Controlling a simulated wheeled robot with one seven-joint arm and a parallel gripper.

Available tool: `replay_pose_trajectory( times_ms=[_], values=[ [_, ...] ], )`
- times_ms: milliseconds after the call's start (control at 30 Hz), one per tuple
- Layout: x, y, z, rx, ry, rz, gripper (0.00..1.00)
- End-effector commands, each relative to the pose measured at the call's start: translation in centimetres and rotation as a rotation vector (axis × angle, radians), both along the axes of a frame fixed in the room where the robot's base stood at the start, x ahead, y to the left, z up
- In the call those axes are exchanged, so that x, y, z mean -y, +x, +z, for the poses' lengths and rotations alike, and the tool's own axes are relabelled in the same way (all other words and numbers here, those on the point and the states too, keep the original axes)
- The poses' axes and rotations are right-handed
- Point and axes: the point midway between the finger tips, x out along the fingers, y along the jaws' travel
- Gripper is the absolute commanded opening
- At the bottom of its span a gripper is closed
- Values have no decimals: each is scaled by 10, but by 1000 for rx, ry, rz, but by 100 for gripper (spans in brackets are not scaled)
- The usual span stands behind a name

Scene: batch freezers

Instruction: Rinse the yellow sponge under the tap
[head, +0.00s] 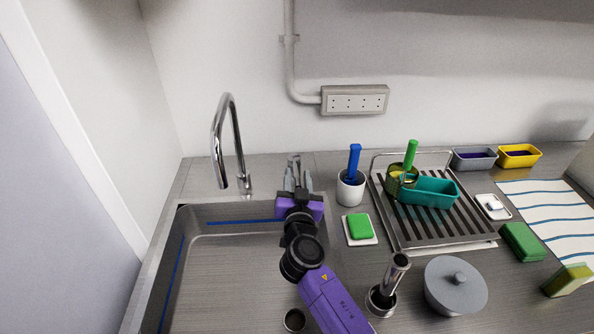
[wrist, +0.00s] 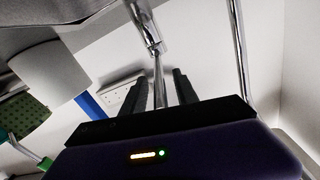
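A sponge with a yellow side and a green top (head: 567,281) lies on the counter at the far right of the head view, well away from my gripper. The chrome tap (head: 228,125) arches over the back of the steel sink (head: 225,262). My gripper (head: 293,170) is just right of the tap, near the sink's back right corner, and holds no sponge. In the wrist view, its dark fingers (wrist: 162,88) stand apart. A thin chrome rod (wrist: 158,72) shows between them; I cannot tell whether they touch it. No water is visible.
A green sponge (head: 359,226) on a white dish, a white pot with a blue-handled brush (head: 354,164), a drying rack (head: 437,222), a grey lidded pot (head: 455,288) and a dark green block (head: 523,241) crowd the counter on the right. A wall socket strip (head: 355,100) is behind.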

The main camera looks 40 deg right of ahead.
Motion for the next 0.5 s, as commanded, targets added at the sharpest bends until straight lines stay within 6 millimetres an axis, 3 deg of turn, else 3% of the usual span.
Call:
replay_pose_trajectory(
  times_ms=[200,467,500],
  values=[
    [9,12,0,1,1,1,36],
    [9,12,0,1,1,1,36],
    [9,12,0,0,0,1,28]
  ],
)
